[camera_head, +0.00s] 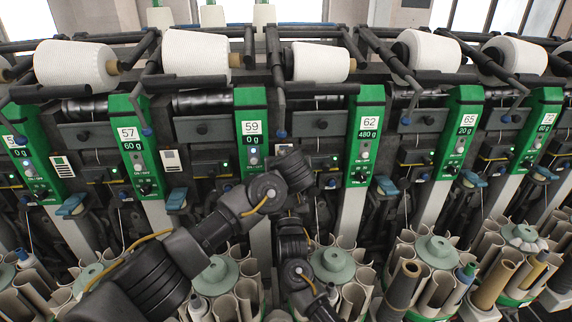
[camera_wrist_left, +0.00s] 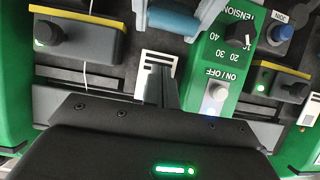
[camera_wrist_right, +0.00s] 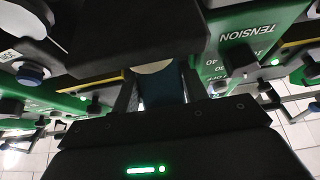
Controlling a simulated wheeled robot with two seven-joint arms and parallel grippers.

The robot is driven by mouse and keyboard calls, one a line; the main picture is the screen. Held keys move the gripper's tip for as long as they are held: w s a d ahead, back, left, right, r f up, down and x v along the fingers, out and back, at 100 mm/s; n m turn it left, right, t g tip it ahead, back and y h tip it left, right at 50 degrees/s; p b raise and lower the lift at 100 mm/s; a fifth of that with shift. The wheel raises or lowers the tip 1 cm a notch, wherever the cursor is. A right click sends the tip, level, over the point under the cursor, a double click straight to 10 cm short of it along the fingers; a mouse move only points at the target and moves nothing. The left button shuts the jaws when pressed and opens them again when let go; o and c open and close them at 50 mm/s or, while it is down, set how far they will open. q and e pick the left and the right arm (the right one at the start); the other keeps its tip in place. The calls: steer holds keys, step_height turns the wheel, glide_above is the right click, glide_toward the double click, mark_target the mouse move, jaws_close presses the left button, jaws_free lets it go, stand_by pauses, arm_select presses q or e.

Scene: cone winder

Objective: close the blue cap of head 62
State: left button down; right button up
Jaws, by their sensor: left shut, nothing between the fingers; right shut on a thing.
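The green panel of head 62 (camera_head: 365,130) reads 480 g. A blue cap (camera_head: 387,186) juts out at its lower right in the head view. My left gripper (camera_wrist_left: 166,85) is shut and empty in the left wrist view. It is over a small white label plate (camera_wrist_left: 157,66), beside a green panel, with a blue cap (camera_wrist_left: 172,18) beyond it. That panel's number is not visible. My right gripper (camera_wrist_right: 158,88) is shut on a dark teal thing (camera_wrist_right: 163,84) with a cream end, beside a panel's tension knob. In the head view my arms hide it.
Head 59 (camera_head: 252,130) is left of head 62 and head 65 (camera_head: 462,125) is right. White yarn cones (camera_head: 320,62) line the top. Round magazines of tubes (camera_head: 332,262) stand below. My two arms cross close together before heads 59 and 62.

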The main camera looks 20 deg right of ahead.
arm_select(q)
steer(key=shift+s+a+f, duration=0.15)
steer(key=shift+s+f, duration=0.45)
steer(key=shift+f, duration=0.2)
steer(key=shift+s+a+f, duration=0.15)
steer(key=shift+s+f, duration=0.45)
steer(key=shift+f, duration=0.15)
